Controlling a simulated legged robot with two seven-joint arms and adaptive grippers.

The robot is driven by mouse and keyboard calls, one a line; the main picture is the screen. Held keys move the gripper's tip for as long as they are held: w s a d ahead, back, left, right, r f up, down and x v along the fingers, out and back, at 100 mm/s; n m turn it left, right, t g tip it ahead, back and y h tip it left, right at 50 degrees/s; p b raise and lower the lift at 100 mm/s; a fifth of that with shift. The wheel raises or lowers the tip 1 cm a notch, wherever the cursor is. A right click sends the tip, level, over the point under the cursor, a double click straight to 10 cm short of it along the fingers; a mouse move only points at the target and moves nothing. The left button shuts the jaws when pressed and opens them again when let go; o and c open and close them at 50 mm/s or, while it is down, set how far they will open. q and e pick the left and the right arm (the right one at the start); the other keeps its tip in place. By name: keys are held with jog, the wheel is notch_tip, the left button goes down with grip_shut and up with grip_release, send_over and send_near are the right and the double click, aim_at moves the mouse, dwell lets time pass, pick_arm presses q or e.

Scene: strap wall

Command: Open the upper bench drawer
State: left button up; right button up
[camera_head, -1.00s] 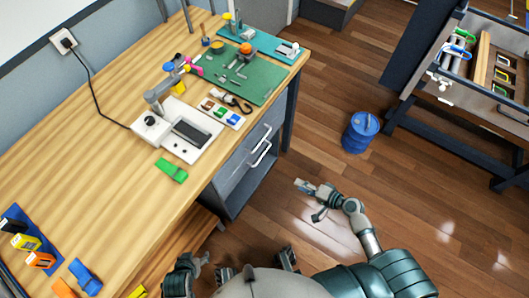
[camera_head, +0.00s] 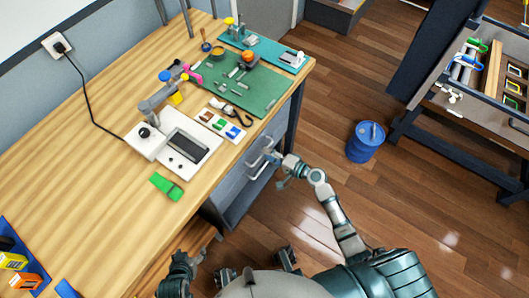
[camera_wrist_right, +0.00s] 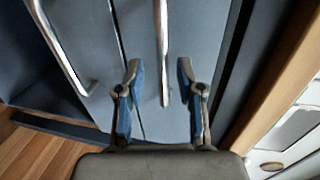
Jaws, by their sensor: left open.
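The upper drawer (camera_wrist_right: 190,35) of the bench is grey and looks closed, just under the wooden top. Its silver bar handle (camera_wrist_right: 163,45) stands between the two fingers of my right gripper (camera_wrist_right: 159,68) in the right wrist view. The fingers are apart, one on each side of the bar; whether either touches it is unclear. The lower drawer's handle (camera_wrist_right: 62,50) is to the left in that view. In the head view my right gripper (camera_head: 277,162) is at the drawer fronts and partly covers the handles. My left gripper (camera_head: 197,262) is open and empty beside the bench's near side.
The wooden bench top (camera_head: 85,170) holds a white device (camera_head: 185,150), a green block (camera_head: 166,186) and a green mat (camera_head: 250,90). A blue barrel (camera_head: 365,142) stands on the floor to the right. The floor between is clear.

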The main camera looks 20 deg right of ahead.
jog(key=shift+x, duration=1)
jog(key=shift+a, duration=0.6)
jog(key=shift+d, duration=0.25)
grip_shut()
pick_arm(q)
jog(key=shift+w+a+r+t, duration=0.1)
jog(key=shift+w+a+t, duration=0.05)
jog(key=shift+w+t, duration=0.2)
pick_arm(e)
jog(key=shift+d, duration=0.15)
pick_arm(q)
jog(key=shift+a, duration=0.1)
pick_arm(e)
jog(key=shift+s, duration=0.15)
